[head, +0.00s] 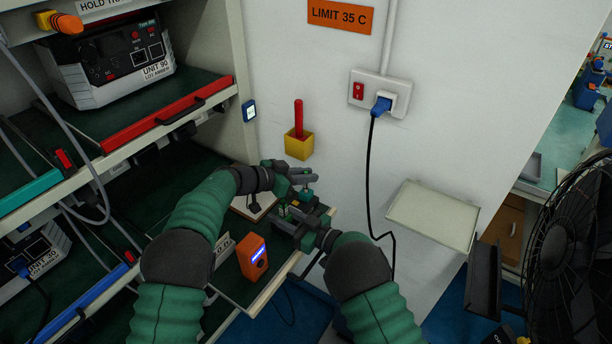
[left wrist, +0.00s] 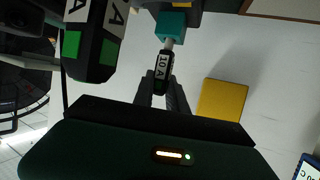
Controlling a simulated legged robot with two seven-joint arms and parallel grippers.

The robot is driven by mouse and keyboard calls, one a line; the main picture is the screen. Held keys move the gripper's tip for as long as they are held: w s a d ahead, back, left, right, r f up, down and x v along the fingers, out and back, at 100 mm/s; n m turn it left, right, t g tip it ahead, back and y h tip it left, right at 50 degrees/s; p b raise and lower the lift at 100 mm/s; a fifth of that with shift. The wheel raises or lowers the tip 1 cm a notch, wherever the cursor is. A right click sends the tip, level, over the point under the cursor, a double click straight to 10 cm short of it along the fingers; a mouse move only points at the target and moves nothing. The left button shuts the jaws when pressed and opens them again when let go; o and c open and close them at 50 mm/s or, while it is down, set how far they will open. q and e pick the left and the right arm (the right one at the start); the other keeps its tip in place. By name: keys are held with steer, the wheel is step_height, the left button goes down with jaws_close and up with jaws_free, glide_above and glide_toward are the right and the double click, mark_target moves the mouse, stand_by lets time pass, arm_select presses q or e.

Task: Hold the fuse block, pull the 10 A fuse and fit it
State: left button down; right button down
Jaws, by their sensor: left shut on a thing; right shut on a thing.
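In the head view my left gripper (head: 306,177) is just above the small shelf. My right gripper (head: 287,211) is lower and left, shut on what looks like the block, largely hidden by the grippers.
An orange device (head: 252,257) with a lit display stands on the small shelf (head: 262,299). A yellow holder (head: 299,146) with a red rod is on the wall behind. A rack with units is at left; a wall socket (head: 380,92), an empty ledge (head: 432,215) and a fan (head: 572,262) are at right.

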arm_select(q)
steer(key=shift+r, duration=0.15)
steer(key=shift+r, duration=1.45)
arm_select(e)
steer(key=c, duration=1)
jaws_free()
